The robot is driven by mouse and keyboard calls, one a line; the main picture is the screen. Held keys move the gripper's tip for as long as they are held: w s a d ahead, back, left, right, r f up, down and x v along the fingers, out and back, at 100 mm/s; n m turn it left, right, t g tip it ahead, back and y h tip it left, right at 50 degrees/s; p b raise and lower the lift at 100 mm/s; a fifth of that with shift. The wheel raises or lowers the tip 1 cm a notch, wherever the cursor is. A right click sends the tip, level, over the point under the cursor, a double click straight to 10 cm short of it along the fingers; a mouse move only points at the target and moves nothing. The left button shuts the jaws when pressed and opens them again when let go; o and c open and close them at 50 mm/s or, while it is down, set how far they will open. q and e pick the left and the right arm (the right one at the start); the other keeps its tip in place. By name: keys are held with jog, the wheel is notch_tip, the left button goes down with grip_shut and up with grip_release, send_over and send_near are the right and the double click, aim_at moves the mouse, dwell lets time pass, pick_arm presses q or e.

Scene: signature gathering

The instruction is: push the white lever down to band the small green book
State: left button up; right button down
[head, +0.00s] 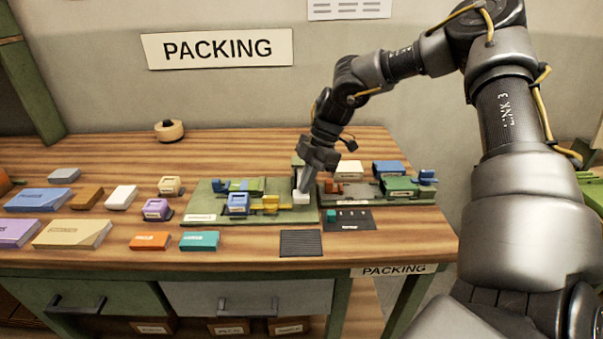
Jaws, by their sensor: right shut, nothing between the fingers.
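My right gripper (304,188) reaches down from the upper right to the middle of the table. Its fingers are shut and empty, with their tips at a small white block (301,198), which looks like the white lever, at the right edge of the left green board (205,214). The fingers partly cover the white block, and I cannot tell whether they touch it or how far down it is. A small green book-like piece (399,186) lies on the right-hand board, beside a blue piece (428,175). My left gripper is not in view.
Blue (238,203) and yellow (268,203) pieces stand on the left board. Several coloured books and boxes lie at the left of the wooden table (110,262). A black ribbed mat (301,243) and a dark panel (348,220) lie in front. A tape roll (169,130) stands behind.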

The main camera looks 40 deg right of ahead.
jog(key=shift+r+p, duration=1.55)
jog(key=shift+r, duration=1.85)
